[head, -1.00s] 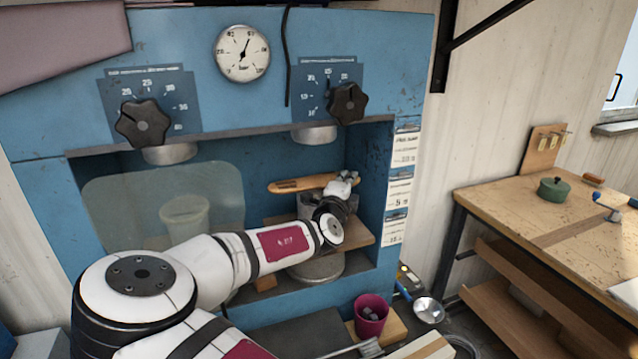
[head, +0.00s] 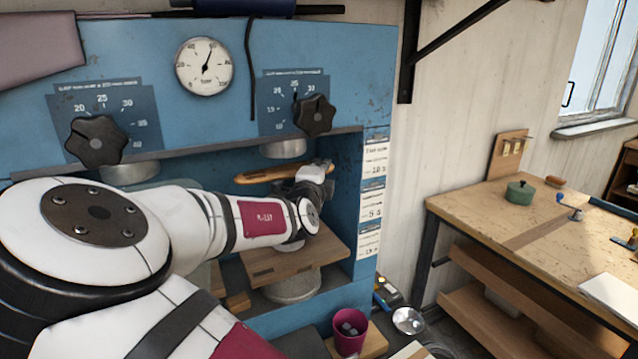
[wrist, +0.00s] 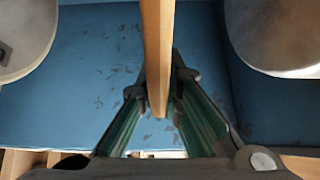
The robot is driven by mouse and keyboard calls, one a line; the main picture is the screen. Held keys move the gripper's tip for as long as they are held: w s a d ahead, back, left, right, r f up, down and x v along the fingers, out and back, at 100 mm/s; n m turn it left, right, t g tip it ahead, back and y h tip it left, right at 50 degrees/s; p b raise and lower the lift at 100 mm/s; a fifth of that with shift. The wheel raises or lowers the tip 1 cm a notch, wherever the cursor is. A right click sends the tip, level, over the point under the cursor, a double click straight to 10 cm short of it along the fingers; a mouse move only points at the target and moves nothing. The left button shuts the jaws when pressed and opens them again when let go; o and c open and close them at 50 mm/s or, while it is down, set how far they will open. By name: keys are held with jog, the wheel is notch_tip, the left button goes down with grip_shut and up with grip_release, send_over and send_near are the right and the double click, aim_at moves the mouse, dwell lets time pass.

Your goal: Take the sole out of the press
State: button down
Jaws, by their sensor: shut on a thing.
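The sole (head: 283,173) is a long tan piece inside the right bay of the blue press (head: 355,50). It is level, just under the right round press head (head: 283,148) and clear above the wooden board (head: 292,258). My gripper (head: 318,180) is at its right end, partly hidden by my own wrist. In the wrist view the sole (wrist: 158,50) shows edge-on as a narrow strip, and my gripper (wrist: 160,95) is shut on it, with green-lined fingers on either side.
The press's right side wall (head: 347,205) is close beside my gripper. Two black knobs (head: 97,140) stick out above the bays. A magenta cup (head: 350,333) stands below at the front. A workbench (head: 510,225) with a green pot (head: 520,191) stands to the right.

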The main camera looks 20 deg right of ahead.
jog(key=s+d+p, duration=0.1)
jog(key=s+d, duration=0.1)
jog(key=s, duration=0.7)
jog(key=s+d+p, duration=0.1)
jog(key=s+d, duration=0.1)
jog(key=s, duration=0.7)
jog(key=shift+s+f, duration=0.15)
jog(key=shift+s, duration=0.2)
